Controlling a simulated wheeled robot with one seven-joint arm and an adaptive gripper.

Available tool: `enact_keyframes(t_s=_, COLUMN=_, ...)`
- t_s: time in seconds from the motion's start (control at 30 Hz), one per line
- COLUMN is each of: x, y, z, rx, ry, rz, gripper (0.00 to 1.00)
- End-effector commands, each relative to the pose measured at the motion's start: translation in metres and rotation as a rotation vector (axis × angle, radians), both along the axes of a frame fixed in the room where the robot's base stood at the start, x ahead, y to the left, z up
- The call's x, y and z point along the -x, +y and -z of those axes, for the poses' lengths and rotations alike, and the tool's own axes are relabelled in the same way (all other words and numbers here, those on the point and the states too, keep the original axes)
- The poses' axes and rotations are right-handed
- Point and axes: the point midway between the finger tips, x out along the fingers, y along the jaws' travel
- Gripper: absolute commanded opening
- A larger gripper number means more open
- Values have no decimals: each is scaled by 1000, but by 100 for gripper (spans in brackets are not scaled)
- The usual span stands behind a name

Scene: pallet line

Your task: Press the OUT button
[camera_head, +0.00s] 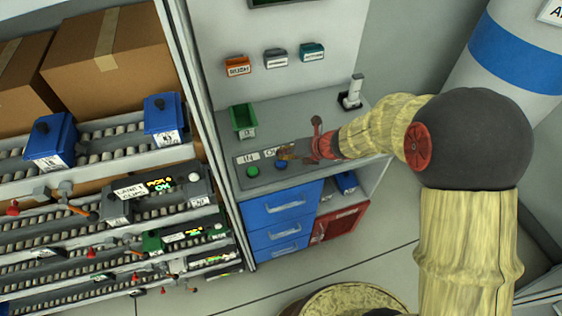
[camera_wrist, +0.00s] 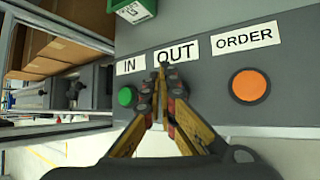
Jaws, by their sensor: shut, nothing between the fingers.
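The grey button panel shows in the wrist view with the IN label (camera_wrist: 130,65), the OUT label (camera_wrist: 176,51) and the ORDER label (camera_wrist: 245,39). The green button (camera_wrist: 126,96) is under IN and the orange button (camera_wrist: 249,86) under ORDER. My gripper (camera_wrist: 162,76) is shut and empty, its tips just below the OUT label. The fingers hide the spot under OUT. In the head view a blue button (camera_head: 281,164) sits right of the green one, close to my gripper (camera_head: 286,154). I cannot tell whether the tips touch the panel.
A green bin (camera_head: 243,121) stands on the counter behind the panel. A small upright device (camera_head: 352,92) stands at the counter's back right. Blue drawers (camera_head: 282,210) and a red door (camera_head: 340,224) are below. A roller rack (camera_head: 110,135) with boxes fills the left.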

Motion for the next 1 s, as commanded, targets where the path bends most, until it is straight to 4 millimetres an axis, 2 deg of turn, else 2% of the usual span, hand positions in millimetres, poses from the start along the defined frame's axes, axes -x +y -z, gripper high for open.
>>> enact_keyframes(t_s=0.17, x=0, y=0, z=-4, rx=0, ry=0, rz=0, gripper=0)
enact_keyframes(t_s=0.7, x=0, y=0, z=-50, rx=0, ry=0, rz=0, gripper=0)
enact_keyframes(t_s=1.0, x=0, y=0, z=-50, rx=0, ry=0, rz=0, gripper=0)
